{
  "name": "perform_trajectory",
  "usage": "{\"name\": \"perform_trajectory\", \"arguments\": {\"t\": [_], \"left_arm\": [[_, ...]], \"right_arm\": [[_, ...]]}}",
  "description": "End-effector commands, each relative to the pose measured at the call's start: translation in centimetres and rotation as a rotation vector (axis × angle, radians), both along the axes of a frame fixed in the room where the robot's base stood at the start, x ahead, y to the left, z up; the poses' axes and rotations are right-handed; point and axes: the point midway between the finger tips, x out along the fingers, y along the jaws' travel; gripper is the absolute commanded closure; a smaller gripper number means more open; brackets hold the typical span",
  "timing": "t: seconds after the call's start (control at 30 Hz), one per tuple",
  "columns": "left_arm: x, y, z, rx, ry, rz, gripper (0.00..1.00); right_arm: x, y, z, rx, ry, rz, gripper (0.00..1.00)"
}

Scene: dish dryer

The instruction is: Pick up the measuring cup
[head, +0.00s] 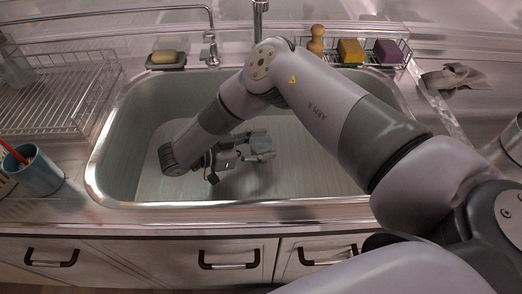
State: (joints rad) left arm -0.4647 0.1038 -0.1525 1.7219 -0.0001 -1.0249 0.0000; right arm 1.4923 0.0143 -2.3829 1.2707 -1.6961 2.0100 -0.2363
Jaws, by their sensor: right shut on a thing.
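My right gripper (262,147) is low inside the sink, with my arm reaching in from the right. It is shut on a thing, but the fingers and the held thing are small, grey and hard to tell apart. The held thing is mostly hidden, and I cannot make out a clear cup shape; it may be the measuring cup. My left gripper is not in view.
The steel sink (120,150) surrounds the gripper, with its front rim close by. A faucet (211,48) stands behind. A wire dish rack (60,95) and blue cup (38,174) are left. Sponges (350,51) and a grey cloth (454,77) are at the back right.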

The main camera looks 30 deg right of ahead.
Motion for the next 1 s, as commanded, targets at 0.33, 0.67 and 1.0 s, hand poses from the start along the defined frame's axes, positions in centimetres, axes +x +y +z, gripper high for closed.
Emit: {"name": "perform_trajectory", "arguments": {"t": [0.33, 0.67, 1.0], "left_arm": [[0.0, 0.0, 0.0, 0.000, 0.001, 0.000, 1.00], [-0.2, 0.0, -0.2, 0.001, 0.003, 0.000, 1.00], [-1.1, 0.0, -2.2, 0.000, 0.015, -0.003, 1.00]], "right_arm": [[0.0, 0.0, 0.1, -0.001, -0.001, 0.000, 0.88], [0.1, 0.0, 0.7, 0.000, -0.001, 0.000, 0.88], [0.1, 0.0, 3.1, -0.001, -0.002, -0.001, 0.88]]}}
